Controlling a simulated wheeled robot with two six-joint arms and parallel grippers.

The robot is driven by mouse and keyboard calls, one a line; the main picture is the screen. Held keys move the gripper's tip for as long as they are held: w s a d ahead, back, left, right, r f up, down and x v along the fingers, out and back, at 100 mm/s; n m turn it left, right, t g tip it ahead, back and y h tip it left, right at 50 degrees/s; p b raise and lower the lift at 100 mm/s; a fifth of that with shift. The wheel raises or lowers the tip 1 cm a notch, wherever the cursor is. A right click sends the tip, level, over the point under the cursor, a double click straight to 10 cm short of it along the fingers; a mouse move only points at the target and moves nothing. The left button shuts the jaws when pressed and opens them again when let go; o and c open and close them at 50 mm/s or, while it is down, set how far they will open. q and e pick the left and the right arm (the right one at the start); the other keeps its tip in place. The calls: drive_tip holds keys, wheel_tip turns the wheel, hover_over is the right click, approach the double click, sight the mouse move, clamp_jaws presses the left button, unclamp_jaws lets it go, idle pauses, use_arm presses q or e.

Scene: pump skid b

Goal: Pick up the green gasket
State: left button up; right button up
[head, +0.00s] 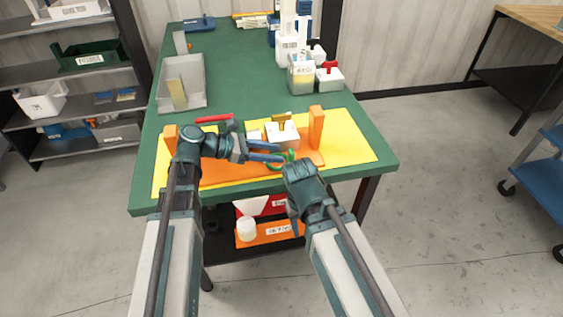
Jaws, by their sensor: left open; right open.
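The green gasket (275,167) shows as a thin green ring low in the orange fixture (222,173), at its front right. My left gripper (280,153) is open and reaches in from the left, its fingers level and over the gasket in the picture. The fingers hide part of the ring, and I cannot tell whether they touch it. My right gripper (293,212) is in front of the table's near edge, just right of and below the gasket in the picture. Its fingers are mostly hidden by its own wrist.
The fixture stands on a yellow mat (356,149) with upright orange posts at its ends. A white block with a tan handle (283,136) and a red-handled tool (213,119) are close behind the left gripper.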

sight(289, 155)
use_arm(q)
drive_tip(key=b+x, duration=0.1)
drive_tip(key=x, duration=0.3)
drive_tip(key=shift+d+f, duration=0.1)
drive_tip(key=shift+f, duration=0.1)
drive_tip(key=shift+w+d+f+b, duration=0.15)
drive_tip(key=shift+d+b, duration=0.15)
drive_tip(key=shift+d, duration=0.15)
drive_tip(key=shift+c, duration=0.3)
clamp_jaws()
